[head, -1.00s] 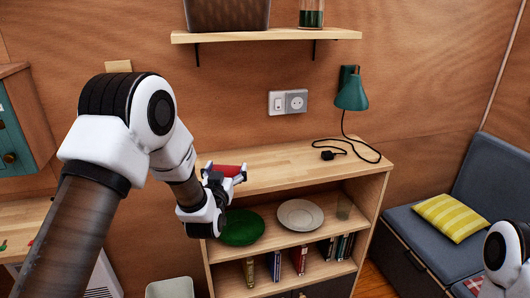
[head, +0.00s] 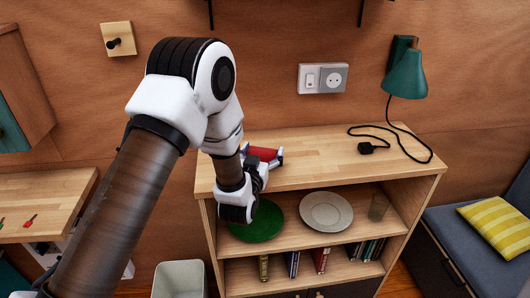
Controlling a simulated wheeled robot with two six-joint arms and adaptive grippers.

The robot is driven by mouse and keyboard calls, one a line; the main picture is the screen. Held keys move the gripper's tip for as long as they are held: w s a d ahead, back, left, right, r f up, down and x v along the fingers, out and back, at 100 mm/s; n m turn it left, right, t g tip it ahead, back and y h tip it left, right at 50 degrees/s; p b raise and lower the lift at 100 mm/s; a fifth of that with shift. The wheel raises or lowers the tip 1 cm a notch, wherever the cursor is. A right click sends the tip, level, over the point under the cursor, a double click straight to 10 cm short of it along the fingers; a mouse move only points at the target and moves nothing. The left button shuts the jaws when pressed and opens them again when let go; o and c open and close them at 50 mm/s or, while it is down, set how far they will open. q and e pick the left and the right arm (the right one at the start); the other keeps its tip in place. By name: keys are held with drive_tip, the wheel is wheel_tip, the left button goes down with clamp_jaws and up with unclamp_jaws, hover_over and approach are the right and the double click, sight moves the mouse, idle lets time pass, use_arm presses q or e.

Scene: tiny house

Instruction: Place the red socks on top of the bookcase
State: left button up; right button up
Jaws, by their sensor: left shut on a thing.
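The red socks (head: 262,153) show as a small red bundle at my left gripper (head: 266,160). My left gripper is shut on them, over the left part of the bookcase top. Whether the socks touch the wood cannot be told from this view. The bookcase (head: 330,160) is light wood with a bare middle on its top. My right gripper is not in view.
A green lamp (head: 406,76) hangs on the wall, its black cord and plug (head: 372,147) lying on the top's right part. Shelves below hold a green plate (head: 262,222), a pale plate (head: 326,211), a glass (head: 378,207) and several books. A bin (head: 180,279) stands left.

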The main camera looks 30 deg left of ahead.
use_arm(q)
drive_tip(key=o, duration=0.7)
drive_tip(key=shift+c, duration=0.2)
drive_tip(key=shift+o, duration=0.9)
drive_tip(key=shift+s+r, duration=0.2)
drive_tip(key=shift+s, duration=0.15)
drive_tip(key=shift+w+f, duration=0.1)
drive_tip(key=shift+f, duration=0.1)
drive_tip(key=b+v, duration=0.3)
drive_tip(key=v, duration=0.9)
drive_tip(key=s+f+g+h, duration=0.1)
drive_tip(key=s+f+g, duration=0.15)
drive_tip(key=f, duration=0.55)
drive_tip(key=s+f+g+h, duration=0.1)
drive_tip(key=s+f+g, duration=0.15)
drive_tip(key=f, duration=0.55)
drive_tip(key=s+d+f+m+g+h, duration=0.2)
drive_tip(key=s+f+g, duration=1)
drive_tip(key=s+f, duration=0.6)
drive_tip(key=s+d, duration=0.1)
drive_tip(key=s, duration=0.3)
drive_tip(key=shift+f+g, duration=0.35)
drive_tip(key=shift+g, duration=0.05)
drive_tip(key=shift+s, duration=0.1)
